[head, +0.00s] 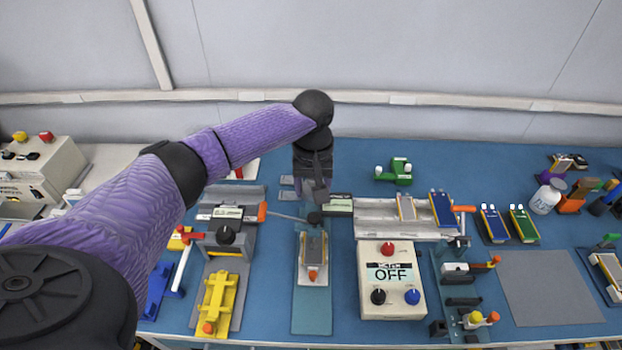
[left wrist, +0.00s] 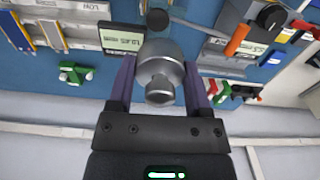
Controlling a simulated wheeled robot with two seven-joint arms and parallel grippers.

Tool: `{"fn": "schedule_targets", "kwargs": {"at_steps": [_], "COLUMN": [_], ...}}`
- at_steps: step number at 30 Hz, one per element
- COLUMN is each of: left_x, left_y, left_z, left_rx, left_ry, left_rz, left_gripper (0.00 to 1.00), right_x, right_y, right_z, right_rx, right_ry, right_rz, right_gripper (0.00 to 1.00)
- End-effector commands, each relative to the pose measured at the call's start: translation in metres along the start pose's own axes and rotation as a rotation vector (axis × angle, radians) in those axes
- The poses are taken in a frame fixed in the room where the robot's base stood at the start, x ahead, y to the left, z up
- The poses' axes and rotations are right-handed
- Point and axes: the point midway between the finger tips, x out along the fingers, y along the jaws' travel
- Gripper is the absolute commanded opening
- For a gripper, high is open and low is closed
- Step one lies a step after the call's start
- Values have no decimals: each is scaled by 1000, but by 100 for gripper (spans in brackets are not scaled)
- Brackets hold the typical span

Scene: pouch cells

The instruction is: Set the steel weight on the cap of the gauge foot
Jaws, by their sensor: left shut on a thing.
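My left gripper (head: 318,196) points down over the middle of the bench. In the left wrist view, my left gripper (left wrist: 160,85) is shut on the steel weight (left wrist: 160,62), a rounded grey metal piece with a narrower knob. In the head view the weight is mostly hidden by the gripper. A dark round cap (head: 315,218), apparently that of the gauge foot, shows just below the fingertips; it also shows in the left wrist view (left wrist: 157,19), just past the weight. I cannot tell whether weight and cap touch. My right gripper is not in view.
A gauge display (head: 339,204) stands right of the cap, and a fixture with a pouch cell (head: 313,246) in front of it. A lever with an orange end (head: 262,212) lies left. A control box reading OFF (head: 390,280) stands front right. A grey mat (head: 550,288) is bare.

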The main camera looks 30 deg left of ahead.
Motion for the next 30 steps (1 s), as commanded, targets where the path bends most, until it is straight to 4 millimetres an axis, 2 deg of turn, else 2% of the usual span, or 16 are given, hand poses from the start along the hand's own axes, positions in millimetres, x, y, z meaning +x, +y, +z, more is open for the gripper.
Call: {"fn": "schedule_targets", "kwargs": {"at_steps": [10, 15, 18, 24, 30], "left_x": [-1, -6, 15, 42, 55], "left_y": [0, 0, 0, 0, 0], "left_z": [0, 1, 0, 0, 0], "left_rx": [19, 16, 16, 16, 17], "left_ry": [0, -1, -2, -2, 0], "left_rz": [0, 0, -1, -1, 0], "left_gripper": [0, 0, 0, 0, 0], "right_x": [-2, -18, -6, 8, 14], "right_y": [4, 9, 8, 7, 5], "right_z": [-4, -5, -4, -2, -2], "right_rx": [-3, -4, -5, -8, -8], "right_ry": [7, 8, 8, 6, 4], "right_rz": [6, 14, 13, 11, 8], "right_gripper": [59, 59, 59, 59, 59]}}
